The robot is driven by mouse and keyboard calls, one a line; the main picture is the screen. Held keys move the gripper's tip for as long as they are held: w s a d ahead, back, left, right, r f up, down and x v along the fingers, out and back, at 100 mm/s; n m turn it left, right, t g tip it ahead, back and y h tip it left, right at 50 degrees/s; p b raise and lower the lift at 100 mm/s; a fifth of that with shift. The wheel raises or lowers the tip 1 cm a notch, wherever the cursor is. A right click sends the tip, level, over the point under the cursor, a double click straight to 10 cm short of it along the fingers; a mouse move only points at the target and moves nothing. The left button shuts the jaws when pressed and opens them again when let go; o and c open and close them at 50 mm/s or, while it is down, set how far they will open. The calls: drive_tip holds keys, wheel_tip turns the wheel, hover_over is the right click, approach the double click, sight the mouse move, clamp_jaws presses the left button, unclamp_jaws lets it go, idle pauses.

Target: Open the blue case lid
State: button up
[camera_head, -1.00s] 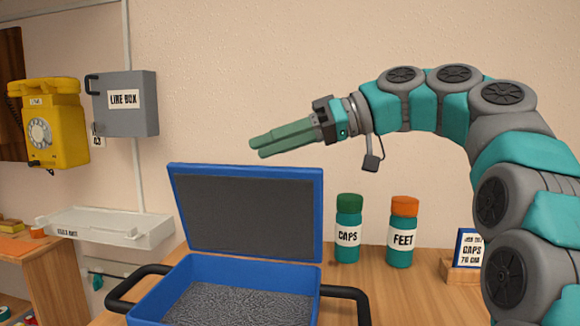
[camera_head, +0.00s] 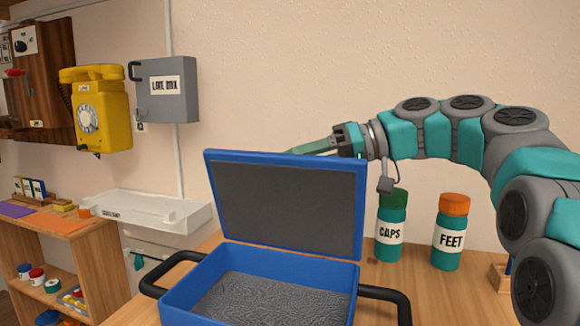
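The blue case (camera_head: 255,291) stands on the wooden table with its lid (camera_head: 287,207) raised, tilted slightly back from upright. The lid's grey lining and the case's grey textured inside face me, and the case looks empty. Black handles stick out at both sides of the case. My gripper (camera_head: 312,148) is behind the lid's top edge, with its green fingers pointing left and partly hidden by the lid. The fingertips are hidden, so their gap does not show. I cannot tell whether the fingers touch the lid.
A green-capped CAPS bottle (camera_head: 390,228) and an orange-capped FEET bottle (camera_head: 450,233) stand right of the case. A yellow dial phone (camera_head: 97,110) and a grey box (camera_head: 167,90) hang on the wall at left. A white tray (camera_head: 150,212) and wooden shelf (camera_head: 62,232) are below.

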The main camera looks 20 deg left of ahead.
drive_tip(key=shift+a, duration=0.15)
clamp_jaws()
drive_tip(key=shift+f, duration=0.1)
idle(1.3)
